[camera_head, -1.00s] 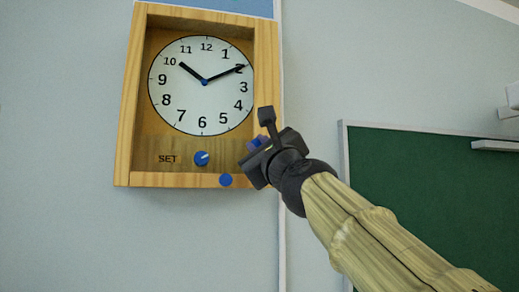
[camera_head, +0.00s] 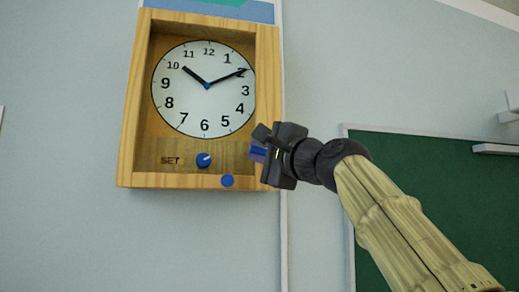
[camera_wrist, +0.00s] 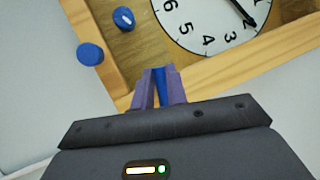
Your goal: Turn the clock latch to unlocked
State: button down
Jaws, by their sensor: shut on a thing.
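The wooden clock (camera_head: 128,110) hangs on the wall and also shows tilted in the wrist view (camera_wrist: 215,78). My gripper (camera_head: 256,152) is at the lower right edge of its frame. In the wrist view, my gripper (camera_wrist: 158,74) has its two purple fingers shut on a narrow blue piece (camera_wrist: 160,90), which looks like the clock latch. The fingers and the gripper body hide most of it, so its turned position cannot be told.
A blue dial (camera_head: 204,160) with a white mark sits beside the word SET. A round blue knob (camera_head: 227,181) sits on the clock's lower front edge. A green chalkboard (camera_head: 440,190) is at the right. The wall left of the clock is bare.

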jog(key=shift+f+n+g+p, duration=0.15)
jog(key=shift+n+g+p, duration=0.3)
jog(key=shift+n, duration=0.75)
jog(key=shift+f, duration=0.1)
jog(key=c, duration=1.4)
grip_release()
jog(key=b+v, duration=0.9)
jog(key=v, duration=0.8)
jog(key=shift+d, duration=0.15)
